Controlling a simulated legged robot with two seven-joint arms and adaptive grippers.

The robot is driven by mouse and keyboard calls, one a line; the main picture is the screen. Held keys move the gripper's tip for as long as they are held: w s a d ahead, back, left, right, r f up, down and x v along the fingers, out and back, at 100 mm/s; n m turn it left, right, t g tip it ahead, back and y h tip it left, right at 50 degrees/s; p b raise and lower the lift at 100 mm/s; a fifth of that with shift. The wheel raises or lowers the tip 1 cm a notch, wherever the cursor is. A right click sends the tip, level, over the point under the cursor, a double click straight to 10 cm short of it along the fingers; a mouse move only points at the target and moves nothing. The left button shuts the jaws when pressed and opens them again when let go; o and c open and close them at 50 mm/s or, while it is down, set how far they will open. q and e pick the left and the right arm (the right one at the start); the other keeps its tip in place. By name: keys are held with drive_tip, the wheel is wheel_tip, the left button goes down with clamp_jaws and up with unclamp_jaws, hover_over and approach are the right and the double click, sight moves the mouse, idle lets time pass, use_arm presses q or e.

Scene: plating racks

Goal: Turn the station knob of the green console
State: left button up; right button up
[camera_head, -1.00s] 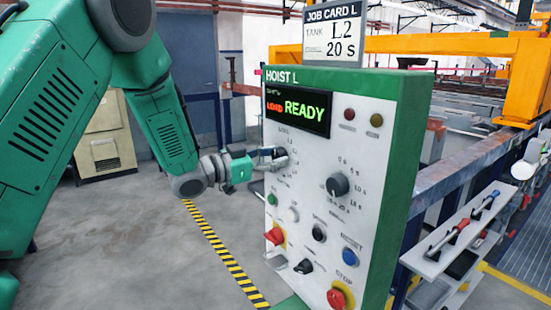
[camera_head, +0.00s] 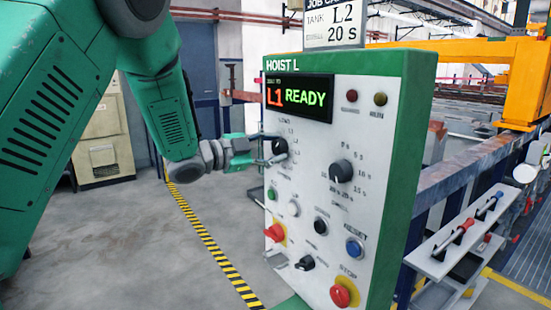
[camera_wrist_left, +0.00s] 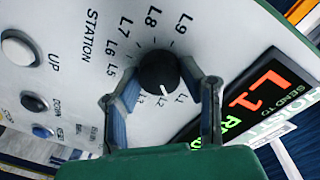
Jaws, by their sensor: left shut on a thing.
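The green console (camera_head: 412,150) has a white front panel headed HOIST L. Its display (camera_head: 299,98) reads L1 in red and READY in green. The dark station knob (camera_head: 280,146) is at the panel's upper left; in the left wrist view it (camera_wrist_left: 157,70) is round and black, its white mark toward the small labels near L1 and L2. My left gripper (camera_head: 268,151) is shut on this knob, a finger on each side. The fingers partly hide the labels. The job card (camera_head: 333,27) above reads tank L2, 20 S. My right gripper is not in view.
A second dark knob (camera_head: 341,171) sits to the right of the station knob. Push buttons and a red stop button (camera_head: 341,293) are below. A shelf with tools (camera_head: 462,232) stands right of the console. Open floor (camera_head: 120,240) lies to the left.

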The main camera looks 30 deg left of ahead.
use_arm(q)
drive_tip(key=shift+s+f+m+b, duration=0.1)
drive_tip(key=shift+f+m+b, duration=0.15)
drive_tip(key=shift+m+b, duration=0.6)
drive_tip(key=shift+f+m+b, duration=0.2)
drive_tip(key=shift+m+b, duration=0.45)
drive_tip(key=shift+m, duration=0.3)
drive_tip(key=o, duration=1.1)
drive_tip(key=shift+r, duration=0.1)
drive_tip(key=shift+o, duration=0.2)
drive_tip(key=shift+r, duration=0.1)
drive_tip(key=shift+a, duration=0.1)
drive_tip(key=shift+s+a+r, duration=0.1)
drive_tip(key=shift+s, duration=0.1)
drive_tip(key=v, duration=1.1)
drive_tip(key=shift+s, duration=0.2)
